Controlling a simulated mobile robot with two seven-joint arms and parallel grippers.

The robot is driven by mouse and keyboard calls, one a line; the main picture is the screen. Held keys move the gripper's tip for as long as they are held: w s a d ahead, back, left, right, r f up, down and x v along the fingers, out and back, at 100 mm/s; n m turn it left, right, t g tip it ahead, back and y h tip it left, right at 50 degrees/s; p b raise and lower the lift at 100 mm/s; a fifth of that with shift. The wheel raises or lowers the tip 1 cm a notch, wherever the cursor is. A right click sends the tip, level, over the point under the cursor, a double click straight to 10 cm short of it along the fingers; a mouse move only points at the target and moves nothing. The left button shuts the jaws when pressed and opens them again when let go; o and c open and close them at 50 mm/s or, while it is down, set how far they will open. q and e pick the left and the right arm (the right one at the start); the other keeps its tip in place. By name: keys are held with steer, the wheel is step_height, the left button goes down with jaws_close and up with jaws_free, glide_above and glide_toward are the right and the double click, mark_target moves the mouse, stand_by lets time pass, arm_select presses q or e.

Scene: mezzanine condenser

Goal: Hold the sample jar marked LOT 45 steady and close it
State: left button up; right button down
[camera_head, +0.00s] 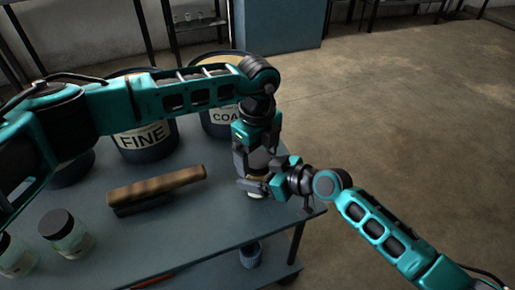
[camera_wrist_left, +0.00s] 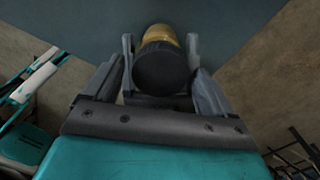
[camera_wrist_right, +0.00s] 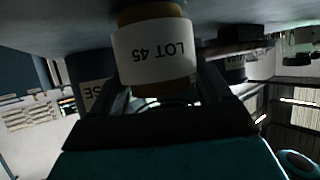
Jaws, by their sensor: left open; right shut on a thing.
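The amber sample jar (camera_wrist_right: 158,65) has a white label reading LOT 45, upside down in the right wrist view. In the head view only a small part of the jar (camera_head: 256,194) shows near the table's right corner. My right gripper (camera_wrist_right: 168,88) is shut on the jar from the side. My left gripper (camera_wrist_left: 160,58) is above the jar, open, with its fingers on either side of a round black lid (camera_wrist_left: 160,68). The lid lines up over the amber jar; I cannot tell whether it is seated or tightened.
On the blue-grey table (camera_head: 190,225) lie a wood-backed brush (camera_head: 157,186) and two dark-lidded jars, one nearer the middle (camera_head: 66,234) and one at left (camera_head: 16,257). Tubs marked FINE (camera_head: 143,143) and COA... (camera_head: 222,120) stand behind. A blue container (camera_head: 250,256) is below the table edge.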

arm_select(q)
steer(key=shift+c, duration=0.3)
steer(key=c, duration=1.1)
steer(key=shift+o, duration=0.2)
steer(key=m, duration=0.3)
steer(key=o, duration=1.2)
steer(key=shift+r, duration=2.3)
